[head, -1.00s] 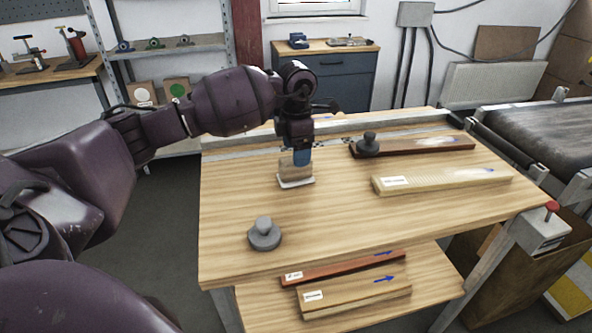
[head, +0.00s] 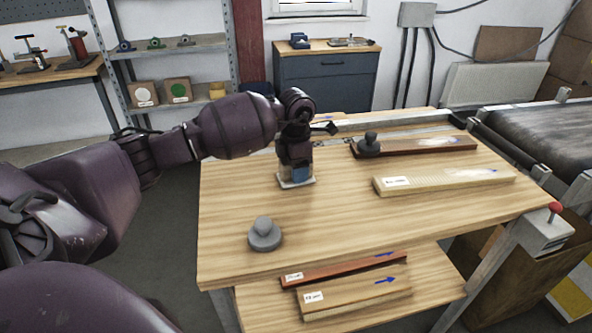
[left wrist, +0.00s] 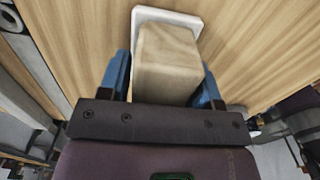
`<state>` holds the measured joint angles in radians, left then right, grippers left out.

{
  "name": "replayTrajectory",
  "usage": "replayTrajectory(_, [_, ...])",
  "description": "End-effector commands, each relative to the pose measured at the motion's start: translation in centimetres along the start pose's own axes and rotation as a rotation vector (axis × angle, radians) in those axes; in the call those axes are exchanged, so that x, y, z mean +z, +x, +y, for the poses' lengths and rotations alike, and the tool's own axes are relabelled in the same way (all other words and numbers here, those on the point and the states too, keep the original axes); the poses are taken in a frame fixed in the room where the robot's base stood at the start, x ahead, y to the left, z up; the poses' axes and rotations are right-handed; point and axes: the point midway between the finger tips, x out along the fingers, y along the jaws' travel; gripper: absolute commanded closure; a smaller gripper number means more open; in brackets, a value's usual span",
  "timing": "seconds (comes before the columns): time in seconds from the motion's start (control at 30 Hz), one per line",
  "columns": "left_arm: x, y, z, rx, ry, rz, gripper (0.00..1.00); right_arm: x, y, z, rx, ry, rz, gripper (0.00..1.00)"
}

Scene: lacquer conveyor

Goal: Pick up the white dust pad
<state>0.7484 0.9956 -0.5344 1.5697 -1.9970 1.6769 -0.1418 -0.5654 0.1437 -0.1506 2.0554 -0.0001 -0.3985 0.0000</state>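The white dust pad (head: 284,184) lies flat on the wooden table, left of the middle in the head view. It is a thin white plate with a pale wooden block as its handle. In the left wrist view the pad (left wrist: 190,20) shows behind the block. My left gripper (head: 297,173) is low over it, pointing down. In the left wrist view its blue fingers (left wrist: 166,65) stand on either side of the block, with narrow gaps beside it. It looks open around the block. The pad's contact with the table is partly hidden. My right gripper is not in view.
A grey knobbed pad (head: 265,238) stands at the table's front left. Another knobbed pad (head: 369,147) sits on a dark red board (head: 420,148) at the back. A pale board (head: 445,181) lies right. Two boards lie on the lower shelf. A conveyor (head: 545,125) stands right.

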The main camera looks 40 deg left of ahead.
Motion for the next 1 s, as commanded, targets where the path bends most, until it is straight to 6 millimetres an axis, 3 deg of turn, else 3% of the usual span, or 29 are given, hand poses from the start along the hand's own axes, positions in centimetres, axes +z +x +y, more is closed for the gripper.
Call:
replayTrajectory(0.03, [0.0, 0.0, 0.0, 0.000, 0.000, 0.000, 0.49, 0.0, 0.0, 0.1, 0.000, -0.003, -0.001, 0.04])
replayTrajectory(0.23, [0.0, 0.0, 0.0, 0.000, 0.000, 0.000, 0.79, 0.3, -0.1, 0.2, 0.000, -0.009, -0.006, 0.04])
replayTrajectory(0.57, [0.0, -0.7, 0.1, 0.002, 0.000, -0.002, 0.79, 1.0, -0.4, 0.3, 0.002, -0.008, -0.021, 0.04])
replayTrajectory(0.77, [0.0, -3.8, 0.1, 0.005, 0.001, -0.004, 0.79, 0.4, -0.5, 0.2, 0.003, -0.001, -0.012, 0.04])
replayTrajectory(1.0, [0.0, -10.0, 0.1, 0.006, 0.001, -0.005, 0.79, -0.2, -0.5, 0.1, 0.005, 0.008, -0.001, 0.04])
